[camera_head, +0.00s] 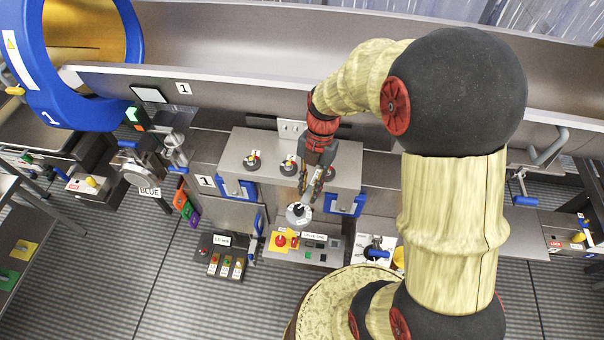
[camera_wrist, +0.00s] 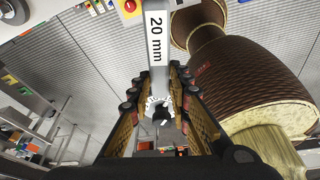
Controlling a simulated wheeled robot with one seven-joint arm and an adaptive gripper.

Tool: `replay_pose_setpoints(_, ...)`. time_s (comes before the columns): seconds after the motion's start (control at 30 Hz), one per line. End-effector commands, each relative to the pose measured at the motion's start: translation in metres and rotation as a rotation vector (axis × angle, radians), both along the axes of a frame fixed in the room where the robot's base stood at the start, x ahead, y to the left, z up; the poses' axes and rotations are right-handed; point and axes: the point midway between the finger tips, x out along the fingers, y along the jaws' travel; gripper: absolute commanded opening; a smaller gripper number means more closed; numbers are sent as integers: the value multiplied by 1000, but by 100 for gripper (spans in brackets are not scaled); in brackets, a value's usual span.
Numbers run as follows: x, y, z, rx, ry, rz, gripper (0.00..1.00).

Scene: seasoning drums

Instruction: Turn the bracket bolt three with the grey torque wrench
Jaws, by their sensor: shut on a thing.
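My gripper (camera_head: 310,193) points down in front of the grey bracket table (camera_head: 238,143). In the wrist view its fingers (camera_wrist: 163,125) are shut around a grey tool, which I take for the torque wrench (camera_wrist: 158,72). Its bar carries a "20 mm" label and runs away from the fingers. A round white-scaled dial with a black knob shows between the fingers; I cannot tell if it belongs to the wrench. Bolts one (camera_head: 252,161) and two (camera_head: 288,165) stand on the bracket table. The rightmost bolt (camera_head: 331,171), apparently three, is beside my gripper and partly hidden.
A control panel (camera_head: 273,254) with a red button stands below my gripper in the head view. A "12 mm" button box (camera_head: 226,261) is to its left. Blue-framed brackets (camera_head: 343,205) flank the bracket table. A large blue ring (camera_head: 48,95) is at the upper left.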

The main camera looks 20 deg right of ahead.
Motion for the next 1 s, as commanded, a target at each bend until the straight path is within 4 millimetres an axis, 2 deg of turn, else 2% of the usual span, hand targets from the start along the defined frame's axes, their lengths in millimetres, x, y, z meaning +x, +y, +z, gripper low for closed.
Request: replay_pose_setpoints(1.0,0,0,-40,1,0,-1,0)
